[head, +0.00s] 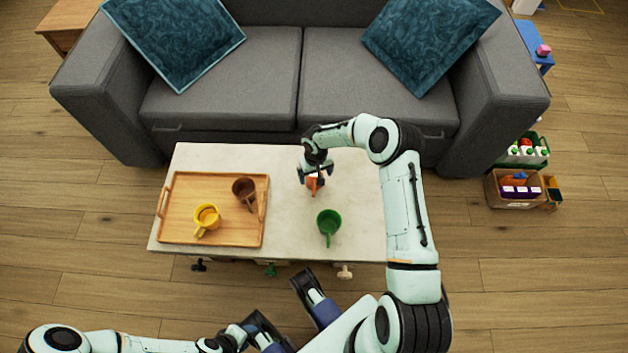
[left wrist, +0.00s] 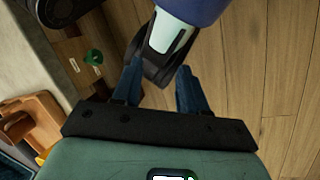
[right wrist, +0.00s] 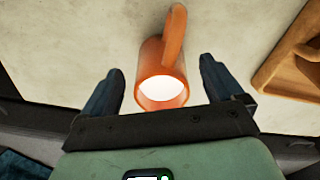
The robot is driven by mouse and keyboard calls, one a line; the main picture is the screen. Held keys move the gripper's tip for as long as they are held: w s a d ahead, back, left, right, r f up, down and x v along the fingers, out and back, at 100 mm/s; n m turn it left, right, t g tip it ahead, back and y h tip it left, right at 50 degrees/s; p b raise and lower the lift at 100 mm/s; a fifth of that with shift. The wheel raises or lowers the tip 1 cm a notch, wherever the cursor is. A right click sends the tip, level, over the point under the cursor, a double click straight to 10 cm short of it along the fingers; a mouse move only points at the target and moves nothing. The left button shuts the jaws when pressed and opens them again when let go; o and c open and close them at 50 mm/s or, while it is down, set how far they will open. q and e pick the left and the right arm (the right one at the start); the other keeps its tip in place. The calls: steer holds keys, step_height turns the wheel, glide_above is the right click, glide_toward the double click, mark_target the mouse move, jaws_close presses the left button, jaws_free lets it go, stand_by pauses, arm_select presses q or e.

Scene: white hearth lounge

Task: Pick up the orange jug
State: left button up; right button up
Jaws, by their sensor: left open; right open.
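The orange jug (head: 312,185) stands on the pale coffee table (head: 290,215), near its back middle, partly hidden by my right gripper in the head view. In the right wrist view the jug (right wrist: 150,62) shows its pale inside, its rim towards the camera and its handle pointing away. My right gripper (right wrist: 162,66) is open, with one finger on each side of the jug; I see gaps beside it and no clear contact. My left gripper (left wrist: 160,68) is open and empty, low in front of the table, over the floor side.
A green mug (head: 328,222) stands just in front of the jug. A wooden tray (head: 180,222) at the left holds a yellow mug (head: 206,217) and a brown mug (head: 243,190). A grey sofa (head: 222,90) stands behind the table.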

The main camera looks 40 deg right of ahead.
steer(key=shift+f, duration=1.6)
steer(key=c, duration=1.4)
arm_select(q)
steer(key=shift+w+a+f, duration=0.2)
steer(key=shift+w+f, duration=0.15)
steer(key=shift+w, duration=0.1)
arm_select(e)
steer(key=shift+r, duration=0.15)
steer(key=shift+r, duration=0.6)
arm_select(q)
steer(key=s+r+p, duration=0.2)
steer(key=r, duration=0.1)
steer(key=shift+s+d+g+p, duration=0.2)
steer(key=shift+d+g+p, duration=0.1)
steer(key=shift+d+p, duration=0.1)
arm_select(e)
step_height(320, 180, up, 19)
steer(key=shift+f, duration=0.15)
